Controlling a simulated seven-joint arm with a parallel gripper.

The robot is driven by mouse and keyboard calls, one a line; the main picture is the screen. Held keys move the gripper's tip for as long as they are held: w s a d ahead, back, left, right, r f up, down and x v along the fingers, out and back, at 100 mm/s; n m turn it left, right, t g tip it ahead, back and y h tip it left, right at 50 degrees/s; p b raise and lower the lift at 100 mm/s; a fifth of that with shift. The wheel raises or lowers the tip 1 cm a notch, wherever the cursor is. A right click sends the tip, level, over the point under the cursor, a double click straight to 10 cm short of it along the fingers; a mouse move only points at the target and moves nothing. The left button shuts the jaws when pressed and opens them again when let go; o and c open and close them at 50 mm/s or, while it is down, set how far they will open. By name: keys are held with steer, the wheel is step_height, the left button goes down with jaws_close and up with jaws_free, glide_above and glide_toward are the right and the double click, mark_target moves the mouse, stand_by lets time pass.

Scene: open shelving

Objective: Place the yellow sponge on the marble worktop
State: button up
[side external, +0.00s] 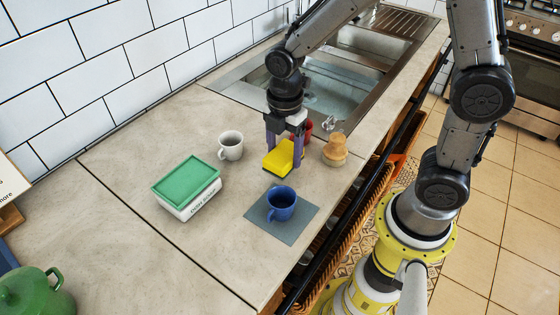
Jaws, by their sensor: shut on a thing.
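The yellow sponge (278,158) has a dark layer along one side and shows between the fingers of my gripper (283,154). My gripper points down and is shut on the sponge. The sponge is at or just above the pale grey marble worktop (235,185); I cannot tell whether it touches the surface. Part of the sponge is hidden behind the fingers.
A blue mug (281,204) stands on a grey mat (304,221) in front of the sponge. A white mug (231,146), a green-lidded box (187,186), a red object (308,129) and a wooden-looking pot (335,150) stand nearby. The sink (335,92) is behind.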

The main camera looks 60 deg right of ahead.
mark_target(280, 163)
steer(key=shift+w+f, duration=0.35)
steer(key=shift+f, duration=0.15)
steer(key=shift+w+a+f, duration=0.1)
steer(key=shift+f, duration=1.5)
steer(key=shift+f, duration=0.15)
steer(key=o, duration=1.3)
